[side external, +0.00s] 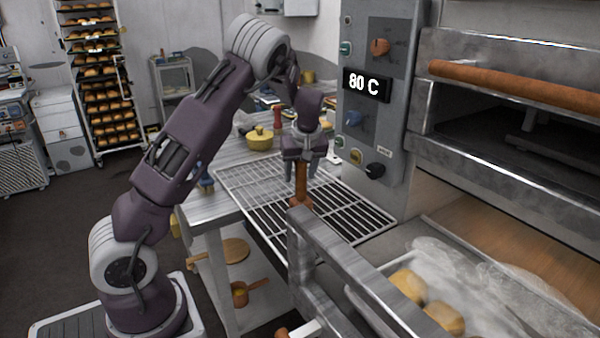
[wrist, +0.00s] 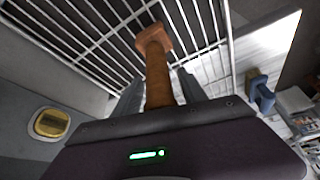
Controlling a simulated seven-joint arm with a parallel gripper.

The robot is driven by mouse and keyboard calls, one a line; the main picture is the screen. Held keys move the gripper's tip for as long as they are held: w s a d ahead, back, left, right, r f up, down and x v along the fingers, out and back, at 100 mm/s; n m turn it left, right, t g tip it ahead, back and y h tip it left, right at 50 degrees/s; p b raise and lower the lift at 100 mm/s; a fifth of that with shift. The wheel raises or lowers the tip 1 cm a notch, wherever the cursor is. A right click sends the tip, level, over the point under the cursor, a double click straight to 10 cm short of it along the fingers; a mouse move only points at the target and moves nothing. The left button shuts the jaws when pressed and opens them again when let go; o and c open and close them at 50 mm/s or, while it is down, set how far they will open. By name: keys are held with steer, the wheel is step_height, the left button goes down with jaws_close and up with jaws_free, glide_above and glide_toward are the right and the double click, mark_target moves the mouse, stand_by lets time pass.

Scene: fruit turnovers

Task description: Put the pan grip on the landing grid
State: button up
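The pan grip (side external: 301,184) is an orange-brown wooden handle with a wider block at its lower end. It stands about upright, low at the landing grid (side external: 238,181), a metal rack of parallel bars. My gripper (side external: 301,172) is right above it, pointing down, with one finger on each side of the handle. In the wrist view the pan grip (wrist: 157,75) runs between the fingers, its wide end over the grid bars (wrist: 95,35). Narrow gaps show between the fingers and the handle, so the gripper looks open around it. Contact between the wide end and the grid is unclear.
A metal rail frame (side external: 345,262) stands close in front of the grid's right side. The control panel (side external: 372,100) and oven (side external: 510,90) rise behind at the right. A tray of bread (side external: 480,300) lies lower right. A yellow pot (side external: 260,138) is on the table behind.

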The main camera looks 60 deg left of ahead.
steer(key=v, duration=1.2)
steer(key=s+d+r+m+t+h, duration=0.2)
steer(key=s+d+r+m+h, duration=0.25)
steer(key=s+d, duration=0.55)
steer(key=s+d+m+t, duration=0.2)
steer(key=s+d+m, duration=0.8)
steer(key=s, duration=0.7)
steer(key=d, duration=0.3)
steer(key=shift+s+f, duration=0.25)
steer(key=shift+f, duration=0.15)
